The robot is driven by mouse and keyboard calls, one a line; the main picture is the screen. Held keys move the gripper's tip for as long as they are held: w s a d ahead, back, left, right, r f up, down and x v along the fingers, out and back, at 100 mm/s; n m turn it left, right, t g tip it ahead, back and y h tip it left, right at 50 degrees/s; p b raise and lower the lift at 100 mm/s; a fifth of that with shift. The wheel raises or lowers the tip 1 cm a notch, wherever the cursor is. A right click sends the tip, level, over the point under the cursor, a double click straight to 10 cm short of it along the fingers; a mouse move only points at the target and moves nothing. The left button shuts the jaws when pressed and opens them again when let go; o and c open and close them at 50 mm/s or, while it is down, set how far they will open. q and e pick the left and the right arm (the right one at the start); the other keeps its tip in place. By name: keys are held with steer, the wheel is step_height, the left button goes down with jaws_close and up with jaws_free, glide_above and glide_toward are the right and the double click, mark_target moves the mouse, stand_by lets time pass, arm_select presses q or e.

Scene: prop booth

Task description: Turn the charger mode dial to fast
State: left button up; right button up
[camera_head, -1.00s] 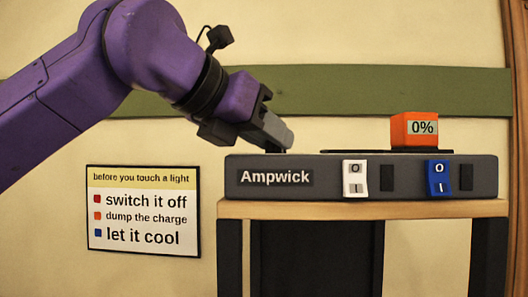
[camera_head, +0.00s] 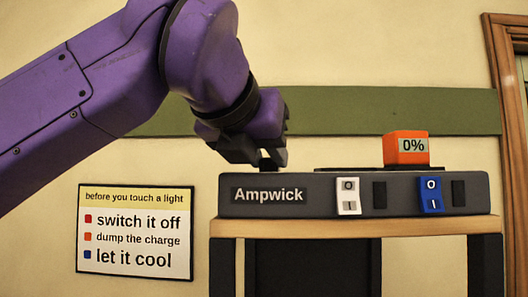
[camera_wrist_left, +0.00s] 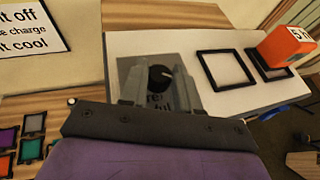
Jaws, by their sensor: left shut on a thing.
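The charger (camera_head: 340,194) is a wide dark box marked "Ampwick" on a wooden-topped stand. Its pale top (camera_wrist_left: 215,100) shows in the left wrist view. The mode dial (camera_wrist_left: 160,77) is a round black knob on a grey plate with partly hidden lettering, so I cannot read its setting. My left gripper (camera_wrist_left: 158,88) has a finger on each side of the knob and is shut on it. In the head view my left gripper (camera_head: 268,160) points down at the left end of the charger top. My right gripper is not in view.
An orange battery (camera_head: 405,148) reading 0% stands on the charger's right part, beside an empty black frame (camera_wrist_left: 226,68). White (camera_head: 347,197) and blue (camera_head: 430,195) rocker switches are on the front. A warning sign (camera_head: 136,231) hangs on the wall.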

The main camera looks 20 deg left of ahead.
arm_select(q)
steer(key=shift+w+f, duration=0.1)
steer(key=o, duration=1.1)
steer(key=shift+c, duration=0.2)
steer(key=shift+w, duration=0.3)
steer(key=b+v, duration=0.1)
steer(key=v, duration=0.9)
steer(key=shift+s, duration=0.2)
